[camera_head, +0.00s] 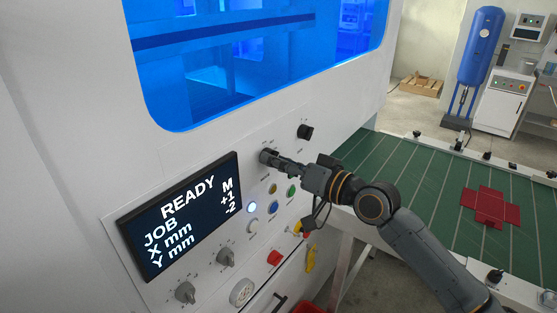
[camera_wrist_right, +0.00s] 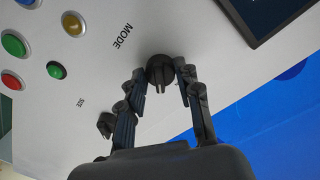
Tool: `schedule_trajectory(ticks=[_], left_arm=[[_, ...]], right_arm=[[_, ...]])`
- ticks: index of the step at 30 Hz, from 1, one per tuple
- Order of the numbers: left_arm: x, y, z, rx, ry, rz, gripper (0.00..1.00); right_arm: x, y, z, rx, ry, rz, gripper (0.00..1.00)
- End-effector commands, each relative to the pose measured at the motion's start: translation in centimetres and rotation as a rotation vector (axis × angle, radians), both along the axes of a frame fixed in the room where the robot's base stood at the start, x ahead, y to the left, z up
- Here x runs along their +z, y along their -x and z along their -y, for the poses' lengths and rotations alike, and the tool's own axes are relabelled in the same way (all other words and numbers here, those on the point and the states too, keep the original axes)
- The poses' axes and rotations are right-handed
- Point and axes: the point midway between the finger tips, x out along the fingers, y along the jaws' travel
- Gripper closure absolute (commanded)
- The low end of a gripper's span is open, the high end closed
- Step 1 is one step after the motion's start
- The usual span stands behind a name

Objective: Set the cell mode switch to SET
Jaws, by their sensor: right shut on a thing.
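The mode switch is a round black knob (camera_wrist_right: 160,69) on the white panel, with the word MODE printed beside it in the right wrist view. In the head view the knob (camera_head: 265,155) is partly covered by my fingers. My right gripper (camera_head: 277,160) reaches it from the right. In the right wrist view its two fingers (camera_wrist_right: 160,82) stand on either side of the knob, shut on it. The knob's raised grip points down in that view, between the fingers. I cannot read any position marks, so its setting is unclear. My left gripper is not in view.
A second black knob (camera_head: 305,131) sits up and right of the switch. A display (camera_head: 182,215) reading READY and JOB is to the left. Several coloured buttons (camera_head: 273,207) and a red knob (camera_head: 274,258) are below. A green conveyor table (camera_head: 400,170) with a red flat blank (camera_head: 490,206) is at right.

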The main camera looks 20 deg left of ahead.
Motion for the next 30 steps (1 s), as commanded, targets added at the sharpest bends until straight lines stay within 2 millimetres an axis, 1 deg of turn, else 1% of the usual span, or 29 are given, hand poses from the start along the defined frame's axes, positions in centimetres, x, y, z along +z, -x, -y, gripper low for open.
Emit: schedule_trajectory(ticks=[16,17,18,20,30], left_arm=[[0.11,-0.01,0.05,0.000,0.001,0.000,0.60],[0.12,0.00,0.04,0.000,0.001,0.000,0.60],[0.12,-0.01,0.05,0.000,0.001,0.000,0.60],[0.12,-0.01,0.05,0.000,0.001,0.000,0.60],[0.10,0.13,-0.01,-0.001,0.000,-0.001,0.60]], right_arm=[[0.18,-0.05,0.01,-0.002,-0.013,-0.024,0.98],[0.18,-0.05,0.02,-0.002,-0.013,-0.024,0.63],[0.18,-0.05,0.01,-0.002,-0.012,-0.023,0.54],[0.15,-0.05,0.01,-0.001,-0.011,-0.023,0.43],[0.04,0.04,0.25,-0.001,-0.010,-0.025,0.43]])
